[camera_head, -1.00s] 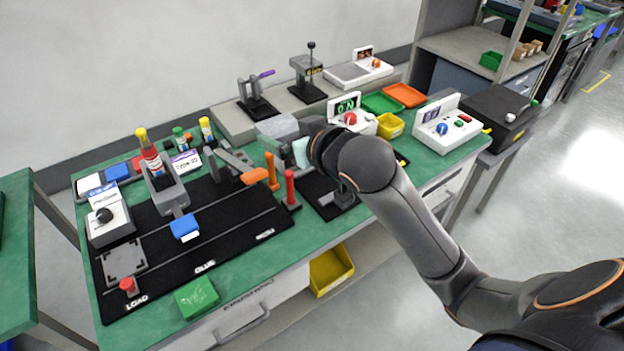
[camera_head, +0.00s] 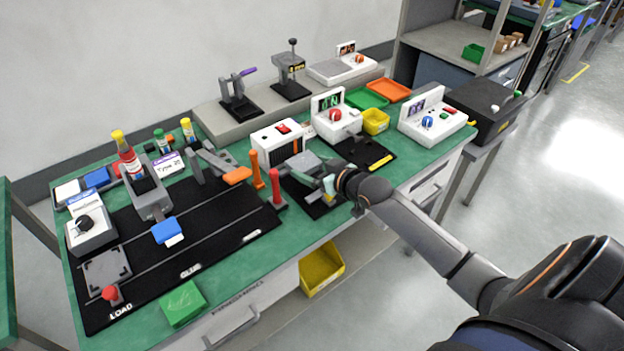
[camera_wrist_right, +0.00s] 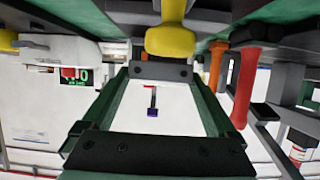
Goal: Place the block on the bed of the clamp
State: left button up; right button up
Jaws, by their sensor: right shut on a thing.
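My right gripper (camera_head: 329,184) comes in from the right and is shut on a grey block (camera_head: 303,162). The block is held out to the gripper's left, over a low dark fixture with a black base (camera_head: 314,209), which looks like the clamp. My gripper hides much of this fixture, and I cannot tell whether the block touches its bed. In the right wrist view, a yellow rounded part (camera_wrist_right: 170,41) is close to the gripper. My left gripper is not in view.
A red upright handle (camera_head: 275,187) and an orange one (camera_head: 257,170) stand just left of the block. A white box with a red switch (camera_head: 282,139) is behind it. A green block (camera_head: 184,302) lies at the front edge. The yellow bin (camera_head: 375,121) is right-rear.

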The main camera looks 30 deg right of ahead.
jog(key=shift+f, duration=1.85)
jog(key=shift+b, duration=0.3)
jog(key=o, duration=1)
jog(key=shift+f, duration=0.1)
jog(key=shift+r, duration=0.2)
jog(key=p+v, duration=0.1)
jog(key=v, duration=1.1)
jog(key=shift+p, duration=0.4)
